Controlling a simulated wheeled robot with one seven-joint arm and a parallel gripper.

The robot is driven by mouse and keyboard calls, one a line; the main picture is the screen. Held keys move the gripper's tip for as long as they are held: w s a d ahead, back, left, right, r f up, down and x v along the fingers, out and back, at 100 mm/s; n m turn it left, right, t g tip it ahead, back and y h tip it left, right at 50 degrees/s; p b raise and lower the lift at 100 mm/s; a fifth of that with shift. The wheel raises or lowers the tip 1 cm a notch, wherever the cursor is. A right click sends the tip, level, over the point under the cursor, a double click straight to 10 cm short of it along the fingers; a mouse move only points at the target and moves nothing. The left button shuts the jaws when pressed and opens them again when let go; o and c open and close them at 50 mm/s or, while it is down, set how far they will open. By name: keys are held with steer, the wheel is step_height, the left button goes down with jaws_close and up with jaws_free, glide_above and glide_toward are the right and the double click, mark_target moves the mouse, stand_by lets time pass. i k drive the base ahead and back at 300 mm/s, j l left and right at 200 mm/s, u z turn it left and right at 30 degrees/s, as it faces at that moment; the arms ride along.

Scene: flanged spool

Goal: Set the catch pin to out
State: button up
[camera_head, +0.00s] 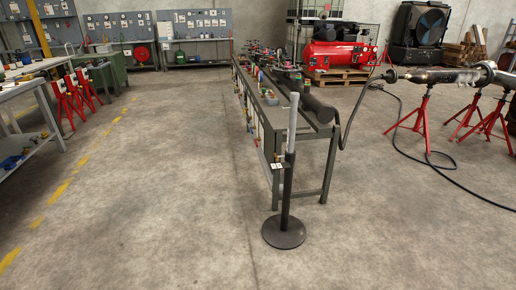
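A stand (286,200) with a dark post on a round black base (284,233) is on the floor near the middle of the head view. A light grey rod (292,122) rises upright from the top of the dark post. A small pale piece (277,166) shows beside the post at mid height; it is too small to tell what it is. I cannot make out a catch pin or its position for certain. My gripper is not in view.
A long grey bench (297,117) with pipes and fittings stands directly behind the stand. Red tripods (418,117) hold a long shaft at the right, and a black cable (431,160) lies on the floor. Another bench (28,147) is at the left. The floor around the base is clear.

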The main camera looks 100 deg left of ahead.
mark_target(276, 157)
steer(key=u, duration=2.7)
steer(key=i+j, duration=0.65)
steer(key=i+j+z, duration=0.15)
steer(key=i+j, duration=1.1)
steer(key=i+j+z, duration=0.1)
steer(key=i+j, duration=0.55)
steer(key=j, duration=0.15)
